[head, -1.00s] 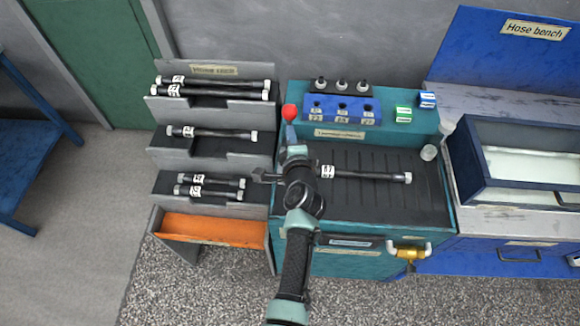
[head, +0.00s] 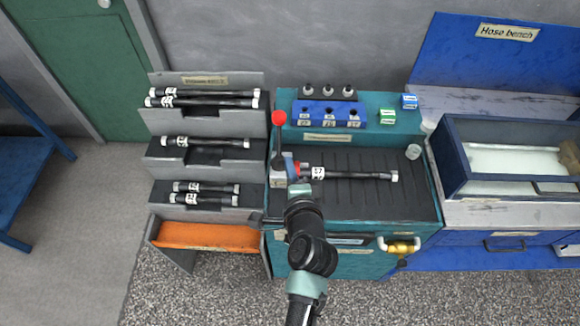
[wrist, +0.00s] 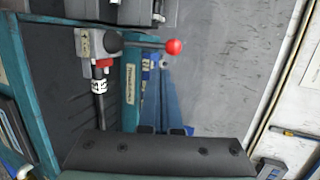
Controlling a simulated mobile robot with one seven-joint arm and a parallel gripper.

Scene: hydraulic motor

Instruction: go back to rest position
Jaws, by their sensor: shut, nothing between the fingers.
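My arm reaches up from the bottom of the head view over the front of the teal bench (head: 350,232). My gripper (wrist: 165,130) shows at the lower edge of the wrist view as two dark fingertips beyond a black bar; it is shut and empty. In the head view its fingers cannot be made out behind the arm. A black hose (head: 350,174) with a white label lies on the bench's dark ribbed top, its left end at a grey fitting block (head: 279,180). The block carries a lever with a red ball (head: 279,118), also in the wrist view (wrist: 174,46).
A grey hose rack (head: 205,130) with several hoses stands left, above an orange tray (head: 205,235). A blue block (head: 329,113) and small boxes sit at the bench's back. The blue hose bench (head: 500,235) stands right. Open floor (head: 80,210) lies left.

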